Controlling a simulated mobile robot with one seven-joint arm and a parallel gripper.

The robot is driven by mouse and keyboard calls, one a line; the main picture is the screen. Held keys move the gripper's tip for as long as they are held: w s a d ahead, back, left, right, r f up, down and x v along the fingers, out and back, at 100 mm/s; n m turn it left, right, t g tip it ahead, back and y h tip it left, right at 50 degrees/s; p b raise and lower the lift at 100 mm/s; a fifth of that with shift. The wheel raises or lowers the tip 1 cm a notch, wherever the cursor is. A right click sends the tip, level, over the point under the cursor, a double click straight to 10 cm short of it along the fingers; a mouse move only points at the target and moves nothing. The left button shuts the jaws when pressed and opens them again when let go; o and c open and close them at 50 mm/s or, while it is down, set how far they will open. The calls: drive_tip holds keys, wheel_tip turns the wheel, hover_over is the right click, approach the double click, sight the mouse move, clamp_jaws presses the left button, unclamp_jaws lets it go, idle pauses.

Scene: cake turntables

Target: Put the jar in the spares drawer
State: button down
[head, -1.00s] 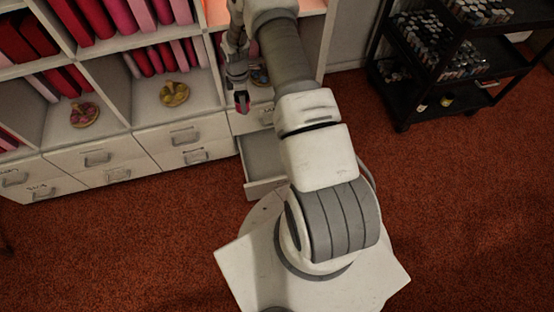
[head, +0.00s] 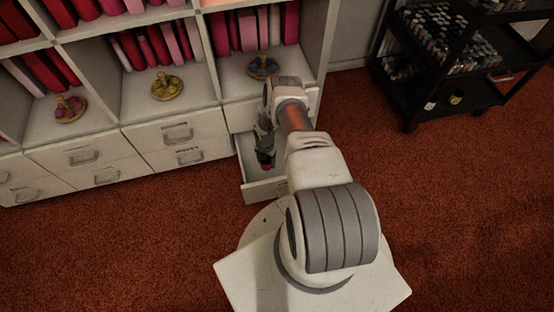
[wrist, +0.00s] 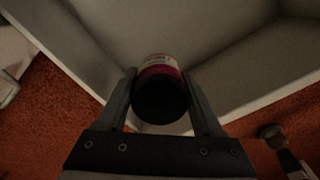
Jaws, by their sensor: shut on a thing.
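My gripper (head: 266,158) is shut on the jar and points down over the open drawer (head: 263,188). The jar (wrist: 161,90) has a dark lid, a crimson body and a pale label; in the wrist view it sits between my two fingers. In the head view only a small red bit of it shows at the fingertips. The drawer's pale inside (wrist: 190,30) shows behind the jar in the wrist view and looks empty where visible. I cannot tell whether the jar touches the drawer's bottom. My arm hides part of the drawer, and no label on it is readable.
The white shelf unit holds pink and red books and small turntables, blue (head: 263,67), yellow (head: 167,86) and pink (head: 70,108). Closed drawers (head: 178,134) lie left of the open one. A black cart (head: 440,60) stands at the right. Red carpet (head: 130,240) is clear.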

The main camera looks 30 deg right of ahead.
sight(268, 169)
drive_tip(key=f+b, duration=0.1)
drive_tip(key=f, duration=0.1)
drive_tip(key=f+b, duration=0.1)
drive_tip(key=f, duration=0.1)
drive_tip(key=f+b, duration=0.1)
drive_tip(key=f, duration=0.1)
drive_tip(key=shift+s+f, duration=0.3)
drive_tip(key=shift+f, duration=0.05)
drive_tip(key=shift+f+b, duration=1.2)
drive_tip(key=shift+f, duration=1.1)
drive_tip(key=shift+r, duration=0.1)
drive_tip(key=shift+c, duration=0.2)
unclamp_jaws()
drive_tip(key=shift+r, duration=0.1)
